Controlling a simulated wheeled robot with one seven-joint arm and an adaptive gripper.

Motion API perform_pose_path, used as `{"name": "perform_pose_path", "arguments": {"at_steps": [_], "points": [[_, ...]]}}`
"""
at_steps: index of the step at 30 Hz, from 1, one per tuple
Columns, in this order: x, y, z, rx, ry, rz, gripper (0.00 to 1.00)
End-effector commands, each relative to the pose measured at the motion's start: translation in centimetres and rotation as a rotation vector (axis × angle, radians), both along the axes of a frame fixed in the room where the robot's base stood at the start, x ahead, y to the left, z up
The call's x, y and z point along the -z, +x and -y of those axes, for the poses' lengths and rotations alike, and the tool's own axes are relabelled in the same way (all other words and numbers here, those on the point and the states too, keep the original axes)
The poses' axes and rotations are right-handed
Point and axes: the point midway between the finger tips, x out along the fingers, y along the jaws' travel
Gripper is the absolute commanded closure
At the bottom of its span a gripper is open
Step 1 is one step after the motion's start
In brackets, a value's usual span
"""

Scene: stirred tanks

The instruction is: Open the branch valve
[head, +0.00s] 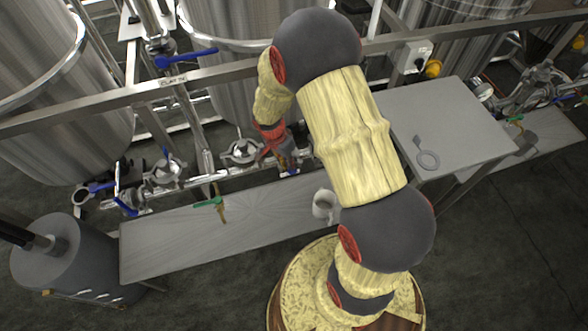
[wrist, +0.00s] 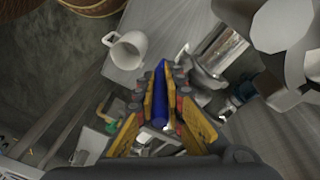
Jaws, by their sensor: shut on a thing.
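My gripper (head: 279,150) reaches down to the pipe line behind the grey bench in the head view. In the wrist view its yellow-and-red fingers (wrist: 162,84) are shut on a long blue valve handle (wrist: 160,75), which lies lengthwise between them. A small bit of blue (head: 290,173) shows just below the gripper in the head view. The gripper and arm hide most of this valve there. Shiny pipework (wrist: 220,52) is right beside the fingers in the wrist view. I cannot tell how far the handle is turned.
A white mug (head: 323,206) stands on the long grey bench (head: 265,207); a green-handled valve (head: 209,203) is left of it. Other blue handles (head: 187,58) sit on nearby pipes. A rail (head: 100,102) crosses above the pipes. A grey table (head: 455,115) stands to the right.

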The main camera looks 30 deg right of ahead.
Motion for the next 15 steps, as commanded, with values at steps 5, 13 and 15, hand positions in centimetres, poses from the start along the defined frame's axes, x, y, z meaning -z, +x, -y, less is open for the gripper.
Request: {"name": "perform_pose_path", "arguments": {"at_steps": [5,13,15], "points": [[0.77,0.29,-0.79,-0.005,-0.089,-0.020,1.00],[0.62,0.39,-1.17,0.000,-0.181,-0.044,1.00],[0.51,0.37,-1.17,0.001,-0.188,-0.046,1.00]]}}
